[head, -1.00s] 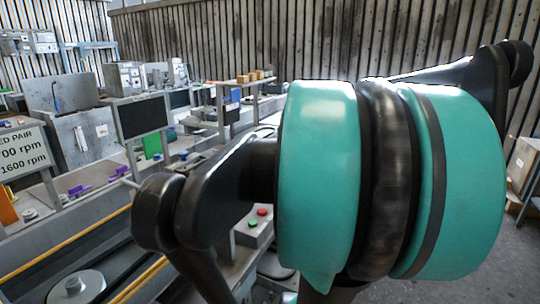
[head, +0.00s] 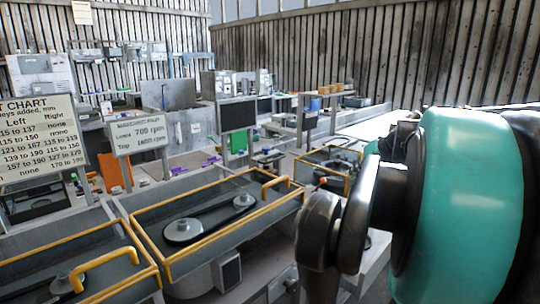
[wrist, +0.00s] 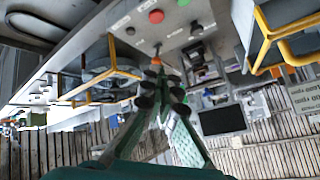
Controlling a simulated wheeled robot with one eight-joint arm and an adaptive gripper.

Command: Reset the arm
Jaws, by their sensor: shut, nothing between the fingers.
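My gripper (wrist: 158,75) shows in the wrist view with its dark fingertips together and nothing between them. I cannot tell how far the fingertips are from the panel. In the head view my teal and black arm fills the right side, and the gripper itself is out of that view.
Yellow-edged troughs (head: 215,240) with pulleys and a belt stand in front. A chart sign (head: 38,138) and a speed sign (head: 140,132) stand at left. A dark screen (head: 237,116) and cluttered benches lie behind. A ribbed wall (head: 400,60) closes the back.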

